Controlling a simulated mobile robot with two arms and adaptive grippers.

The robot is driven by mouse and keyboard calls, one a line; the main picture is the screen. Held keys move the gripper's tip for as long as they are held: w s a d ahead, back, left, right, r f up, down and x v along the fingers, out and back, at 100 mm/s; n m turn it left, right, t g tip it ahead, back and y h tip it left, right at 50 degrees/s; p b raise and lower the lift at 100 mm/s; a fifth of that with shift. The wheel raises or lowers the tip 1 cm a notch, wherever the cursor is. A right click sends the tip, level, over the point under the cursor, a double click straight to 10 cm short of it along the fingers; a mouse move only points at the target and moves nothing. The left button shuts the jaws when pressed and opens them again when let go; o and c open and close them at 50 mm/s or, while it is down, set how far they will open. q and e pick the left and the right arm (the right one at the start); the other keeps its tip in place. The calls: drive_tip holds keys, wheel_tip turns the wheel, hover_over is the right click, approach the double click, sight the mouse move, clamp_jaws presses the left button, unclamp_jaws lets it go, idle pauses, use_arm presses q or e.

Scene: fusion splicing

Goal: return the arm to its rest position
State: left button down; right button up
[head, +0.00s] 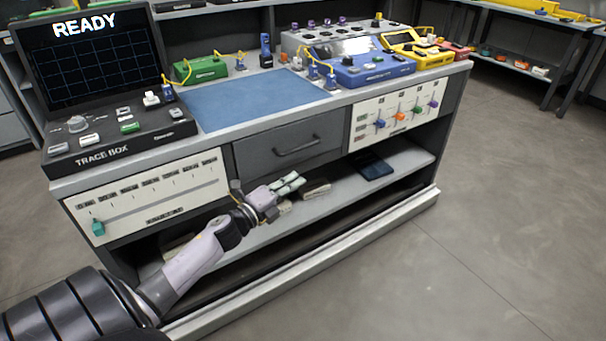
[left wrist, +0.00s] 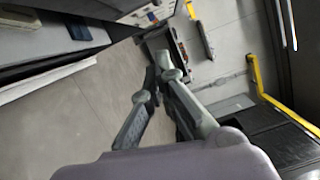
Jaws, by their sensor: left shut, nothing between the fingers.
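My left arm comes in from the lower left of the head view. My left gripper (head: 289,184) is in front of the workbench, below the grey drawer (head: 290,146) and over the open lower shelf in the picture. Its fingers are shut with nothing between them. In the left wrist view the left gripper (left wrist: 158,75) shows its fingertips together, with bare floor beyond and to the left. My right gripper is not in view.
The workbench top holds a trace box (head: 110,125) with a READY screen, a blue mat (head: 255,98), a green device (head: 200,70) and a blue splicer (head: 362,72). A dark flat item (head: 375,168) lies on the lower shelf. Floor at right (head: 500,210) is clear.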

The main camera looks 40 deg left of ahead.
use_arm(q)
drive_tip(key=shift+s, duration=0.5)
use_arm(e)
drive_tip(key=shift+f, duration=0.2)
